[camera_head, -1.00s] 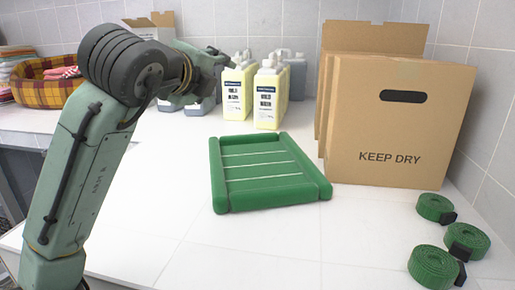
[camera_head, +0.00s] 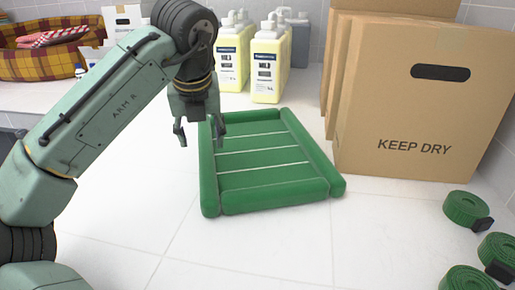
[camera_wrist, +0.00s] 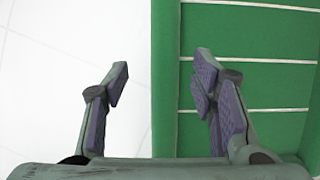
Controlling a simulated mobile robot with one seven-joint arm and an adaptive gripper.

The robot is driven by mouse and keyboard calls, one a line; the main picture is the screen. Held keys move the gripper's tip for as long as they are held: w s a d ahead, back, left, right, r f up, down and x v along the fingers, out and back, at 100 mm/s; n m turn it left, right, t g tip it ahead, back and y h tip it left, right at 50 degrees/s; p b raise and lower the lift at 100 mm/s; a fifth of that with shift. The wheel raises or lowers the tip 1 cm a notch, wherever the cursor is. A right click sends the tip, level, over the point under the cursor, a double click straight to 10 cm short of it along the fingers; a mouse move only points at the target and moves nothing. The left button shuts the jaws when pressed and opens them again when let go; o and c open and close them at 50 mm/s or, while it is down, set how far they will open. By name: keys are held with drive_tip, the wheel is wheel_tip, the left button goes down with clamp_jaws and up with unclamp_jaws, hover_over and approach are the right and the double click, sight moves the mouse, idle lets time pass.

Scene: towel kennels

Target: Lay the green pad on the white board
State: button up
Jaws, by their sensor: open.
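The green pad (camera_head: 262,158) lies flat on the white counter, with raised padded edges and pale lines across its middle. It also fills the right of the wrist view (camera_wrist: 252,85). My gripper (camera_head: 199,136) points down at the pad's left edge, open and empty. In the wrist view my gripper (camera_wrist: 163,72) has its left finger over the bare white surface and its right finger over the pad, with the pad's left edge between them. I cannot tell how high the fingertips are above it. I cannot make out a white board separate from the white counter.
A cardboard box (camera_head: 410,110) marked KEEP DRY stands close right of the pad. Yellow bottles (camera_head: 266,70) stand behind it. Green rolled straps (camera_head: 466,208) lie at the right. A plaid basket (camera_head: 40,64) is at the far left. The white counter (camera_head: 125,200) left of the pad is clear.

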sight(206, 146)
drive_tip(key=x, duration=0.2)
drive_tip(key=p+x, duration=0.1)
drive_tip(key=x, duration=0.2)
drive_tip(key=shift+w+d, duration=0.15)
drive_tip(key=shift+d, duration=0.1)
drive_tip(key=shift+c, duration=0.3)
drive_tip(key=shift+r, duration=0.1)
clamp_jaws()
